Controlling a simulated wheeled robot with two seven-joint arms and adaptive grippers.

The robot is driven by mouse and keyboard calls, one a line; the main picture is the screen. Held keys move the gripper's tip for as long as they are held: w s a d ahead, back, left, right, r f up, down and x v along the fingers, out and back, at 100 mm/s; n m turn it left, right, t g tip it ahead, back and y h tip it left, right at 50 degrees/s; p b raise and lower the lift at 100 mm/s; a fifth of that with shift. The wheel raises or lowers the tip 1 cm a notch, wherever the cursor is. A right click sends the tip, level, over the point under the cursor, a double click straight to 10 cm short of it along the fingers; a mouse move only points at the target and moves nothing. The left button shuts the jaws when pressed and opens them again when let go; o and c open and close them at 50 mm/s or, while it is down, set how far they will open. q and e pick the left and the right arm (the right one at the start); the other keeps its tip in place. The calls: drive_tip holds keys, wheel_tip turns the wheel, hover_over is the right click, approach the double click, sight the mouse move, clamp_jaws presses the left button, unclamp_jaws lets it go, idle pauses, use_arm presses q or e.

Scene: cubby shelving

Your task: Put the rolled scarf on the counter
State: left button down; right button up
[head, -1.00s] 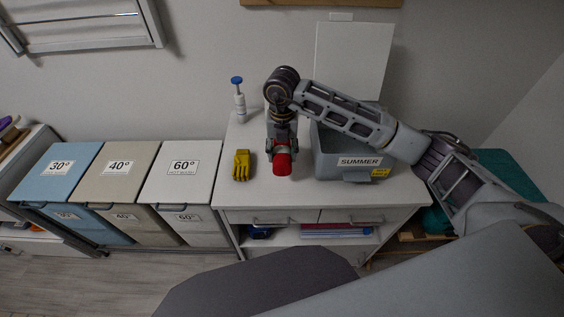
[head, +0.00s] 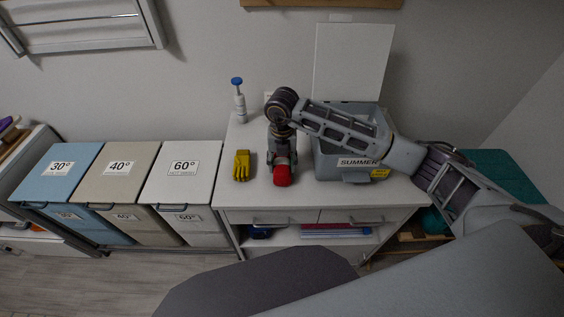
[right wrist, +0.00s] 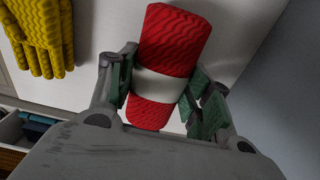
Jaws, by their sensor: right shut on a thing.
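The rolled scarf (head: 283,176) is red with a white band around its middle. It also shows in the right wrist view (right wrist: 172,42), where the white band lies between my fingers. My right gripper (head: 282,160) reaches down over the counter (head: 262,194) and is shut on the scarf; its fingers also show in the right wrist view (right wrist: 160,88). The scarf is at or very near the white counter top, and I cannot tell whether it touches. My left gripper is not in view.
Yellow gloves (head: 241,165) lie left of the scarf. A blue-topped pump bottle (head: 238,100) stands behind them. A grey bin labelled SUMMER (head: 345,175) stands right of the scarf, under my right arm. Lidded hampers (head: 180,170) stand left of the counter. The counter's front left is clear.

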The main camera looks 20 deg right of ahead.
sight(282, 161)
idle(0.3)
drive_tip(key=shift+f, duration=0.15)
drive_tip(key=o, duration=1.1)
drive_tip(key=shift+r+b, duration=0.35)
drive_tip(key=shift+r, duration=5.8)
